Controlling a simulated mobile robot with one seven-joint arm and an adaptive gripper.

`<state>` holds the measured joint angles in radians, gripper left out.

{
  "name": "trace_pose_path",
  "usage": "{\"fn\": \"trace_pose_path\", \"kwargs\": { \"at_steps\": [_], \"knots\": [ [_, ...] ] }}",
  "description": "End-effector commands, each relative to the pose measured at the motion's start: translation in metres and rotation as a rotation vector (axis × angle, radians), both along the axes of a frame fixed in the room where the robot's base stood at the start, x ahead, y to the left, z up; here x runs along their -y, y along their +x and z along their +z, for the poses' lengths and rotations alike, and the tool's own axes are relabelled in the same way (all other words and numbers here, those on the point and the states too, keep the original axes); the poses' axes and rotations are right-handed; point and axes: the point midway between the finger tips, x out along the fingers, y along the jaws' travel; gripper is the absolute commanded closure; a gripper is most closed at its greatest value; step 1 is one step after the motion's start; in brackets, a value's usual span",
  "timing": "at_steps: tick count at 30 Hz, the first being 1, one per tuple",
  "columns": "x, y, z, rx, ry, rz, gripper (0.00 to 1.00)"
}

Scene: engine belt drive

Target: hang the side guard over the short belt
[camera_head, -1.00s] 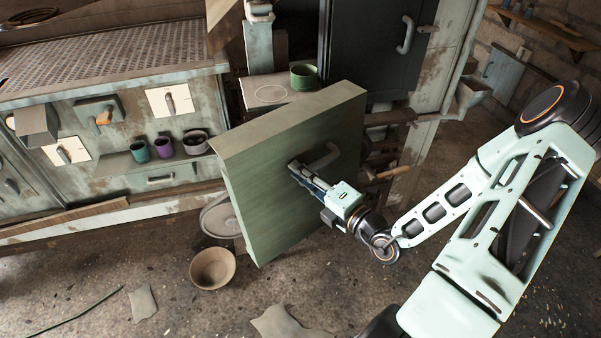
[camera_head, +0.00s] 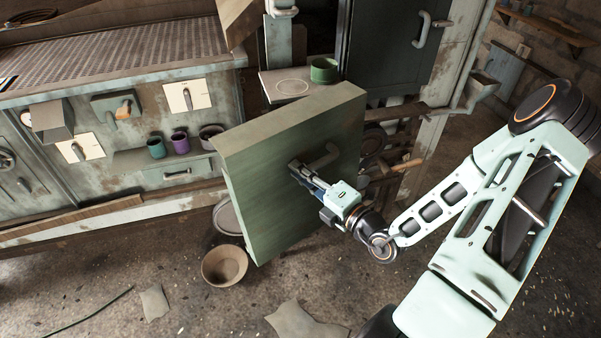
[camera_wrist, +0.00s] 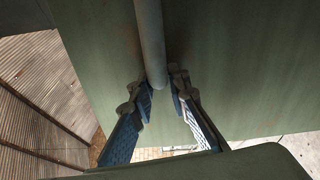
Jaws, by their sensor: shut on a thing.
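The side guard, a large green box-like panel with a pale top edge (camera_head: 285,185), hangs tilted in the middle of the head view, clear of the floor. My gripper (camera_head: 302,172) is shut on the guard's grey bar handle (camera_head: 325,156). In the wrist view the blue-padded fingers of my gripper (camera_wrist: 160,90) close on the handle (camera_wrist: 150,40), with the guard's green face (camera_wrist: 230,60) filling the background. Dark round parts (camera_head: 372,140) show just right of the guard, partly hidden behind it. I cannot make out the short belt.
A bench with a ribbed top (camera_head: 110,60) stands at the left, with cups on its shelf. A green cup (camera_head: 324,70) stands on a ledge behind the guard. A brown bowl (camera_head: 224,265) lies on the floor below. A wooden handle (camera_head: 408,164) juts out right of the guard.

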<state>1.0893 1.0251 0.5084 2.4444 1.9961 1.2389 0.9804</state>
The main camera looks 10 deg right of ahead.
Motion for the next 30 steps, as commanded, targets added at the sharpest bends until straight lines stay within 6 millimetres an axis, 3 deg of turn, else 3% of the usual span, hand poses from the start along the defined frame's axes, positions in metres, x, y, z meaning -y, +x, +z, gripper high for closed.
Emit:
{"fn": "trace_pose_path", "kwargs": {
  "at_steps": [3,18,24,30],
  "knots": [
    [0.017,0.007,-0.027,0.009,0.001,-0.037,1.00],
    [0.099,0.028,-0.115,0.016,0.021,-0.215,1.00],
    [0.130,0.033,-0.144,0.026,0.029,-0.279,1.00],
    [0.151,0.035,-0.161,0.032,0.032,-0.320,1.00]
  ]
}}
